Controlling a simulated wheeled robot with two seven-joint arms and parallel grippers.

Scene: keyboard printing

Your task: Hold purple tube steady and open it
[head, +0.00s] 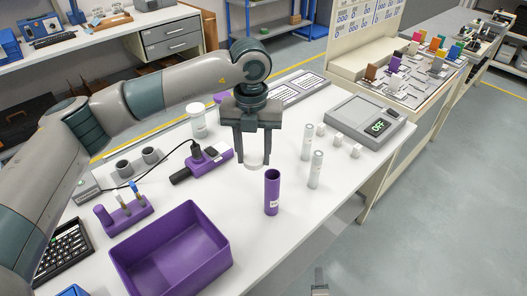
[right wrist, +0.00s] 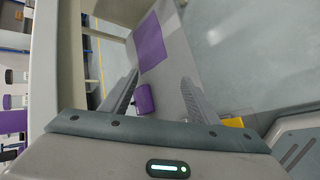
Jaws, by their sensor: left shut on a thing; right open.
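The purple tube (head: 272,193) stands upright on the white table, with a small white label low on its side. Its top looks open and dark inside. My left gripper (head: 252,158) points down just behind and above the tube, apart from it. It is shut on a small white piece (head: 257,158), which shows between its fingers; I cannot tell for sure what it is. In the right wrist view my right gripper (right wrist: 156,98) is open, with a small purple object (right wrist: 145,99) visible beyond its fingers. I cannot tell which purple object that is.
A purple bin (head: 172,252) stands at the table's front left. A purple rack (head: 124,212) and a purple device with a cable (head: 204,166) lie behind it. White tubes (head: 316,169) stand right of the purple tube, near a scale (head: 364,121) reading OFF. The table's front edge is clear.

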